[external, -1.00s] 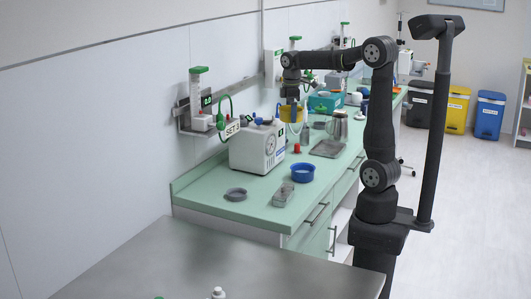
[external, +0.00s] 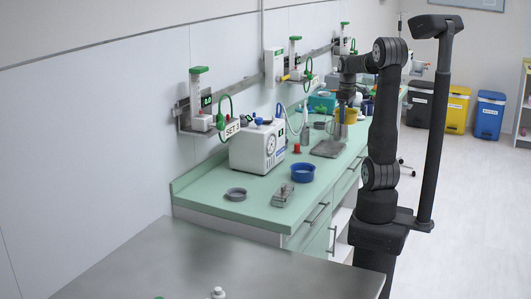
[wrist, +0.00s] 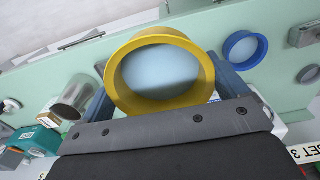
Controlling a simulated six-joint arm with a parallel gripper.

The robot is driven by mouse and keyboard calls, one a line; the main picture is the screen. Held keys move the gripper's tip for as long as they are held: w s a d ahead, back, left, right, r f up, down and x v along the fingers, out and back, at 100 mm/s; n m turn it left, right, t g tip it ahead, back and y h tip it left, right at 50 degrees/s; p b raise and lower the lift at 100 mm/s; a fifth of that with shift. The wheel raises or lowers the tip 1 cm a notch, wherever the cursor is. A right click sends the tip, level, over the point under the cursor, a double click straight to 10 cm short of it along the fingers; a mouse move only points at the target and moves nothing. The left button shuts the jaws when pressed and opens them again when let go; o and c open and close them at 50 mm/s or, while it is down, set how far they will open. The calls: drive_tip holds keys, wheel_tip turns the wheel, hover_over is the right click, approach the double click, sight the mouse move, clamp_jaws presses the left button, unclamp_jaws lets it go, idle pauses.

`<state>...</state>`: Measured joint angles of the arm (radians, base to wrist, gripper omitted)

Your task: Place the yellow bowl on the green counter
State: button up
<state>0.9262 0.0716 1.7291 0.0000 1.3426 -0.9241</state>
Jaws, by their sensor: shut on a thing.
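The yellow bowl (external: 350,116) is held in my gripper (external: 346,105), over the far part of the green counter (external: 215,180). In the wrist view the yellow bowl (wrist: 165,105) sits between the two blue-grey fingers, with its round opening facing the camera. My gripper is shut on it. The green counter (wrist: 200,28) shows behind the bowl. The arm partly covers the bowl in the external view, and I cannot tell how much gap is below it.
A blue bowl (external: 303,173), a grey dish (external: 236,194) and a metal box (external: 283,195) stand on the near counter. A white machine (external: 258,148) stands by the wall. A metal tray (external: 327,149) and a teal box (external: 322,102) lie farther back. Bare counter shows between the near items.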

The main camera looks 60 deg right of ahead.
wheel_tip(320, 180, down, 9)
hover_over(316, 165)
wheel_tip(316, 165, down, 7)
drive_tip(key=shift+r, duration=0.2)
drive_tip(key=shift+f, duration=2)
drive_tip(key=o, duration=0.6)
drive_tip(key=shift+f, duration=0.15)
drive_tip(key=shift+c, duration=0.2)
drive_tip(key=shift+o, duration=0.8)
wheel_tip(316, 165, up, 12)
drive_tip(key=shift+r, duration=0.2)
drive_tip(key=shift+f, duration=0.1)
